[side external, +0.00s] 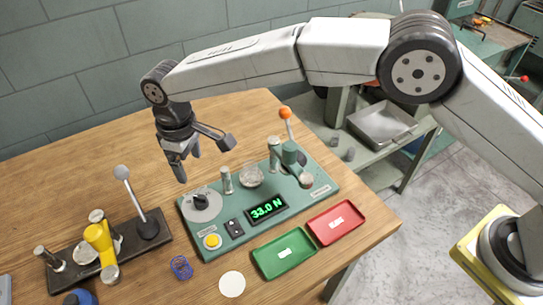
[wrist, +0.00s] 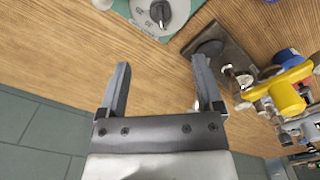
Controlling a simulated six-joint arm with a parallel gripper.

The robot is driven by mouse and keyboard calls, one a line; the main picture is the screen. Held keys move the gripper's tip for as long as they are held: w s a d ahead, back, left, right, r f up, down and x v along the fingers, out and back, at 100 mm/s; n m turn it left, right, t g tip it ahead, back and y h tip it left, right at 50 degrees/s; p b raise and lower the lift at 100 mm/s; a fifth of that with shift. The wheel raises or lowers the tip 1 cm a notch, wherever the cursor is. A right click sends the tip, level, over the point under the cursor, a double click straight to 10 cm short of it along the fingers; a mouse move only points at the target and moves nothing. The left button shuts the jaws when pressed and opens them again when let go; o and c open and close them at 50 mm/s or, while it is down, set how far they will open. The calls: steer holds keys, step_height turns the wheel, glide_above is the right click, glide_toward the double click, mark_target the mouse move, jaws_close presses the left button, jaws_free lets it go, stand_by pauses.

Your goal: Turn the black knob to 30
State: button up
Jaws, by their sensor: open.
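The black knob (side external: 200,201) sits on a round grey dial at the left end of the green panel (side external: 327,188). In the wrist view the knob (wrist: 160,12) is at the top edge, on a dial with printed numbers; the pointer's reading is too small to tell. The display (side external: 266,208) on the panel reads 33.0 N in green. My gripper (side external: 187,152) is open and empty, in the air above and behind the knob, apart from it. In the wrist view my gripper (wrist: 158,75) shows two spread fingers with bare wood between them.
Left of the panel stands a dark base with a yellow clamp (side external: 100,240) and an upright lever (side external: 130,190). A green tray (side external: 285,252), a red tray (side external: 336,222), a white disc (side external: 232,284) and a blue spring (side external: 181,267) lie in front. An orange-tipped lever (side external: 286,120) rises at the panel's back.

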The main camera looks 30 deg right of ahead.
glide_above(199, 197)
steer(key=shift+f, duration=2.4)
steer(key=shift+f, duration=0.1)
steer(key=shift+f, duration=3.8)
jaws_close()
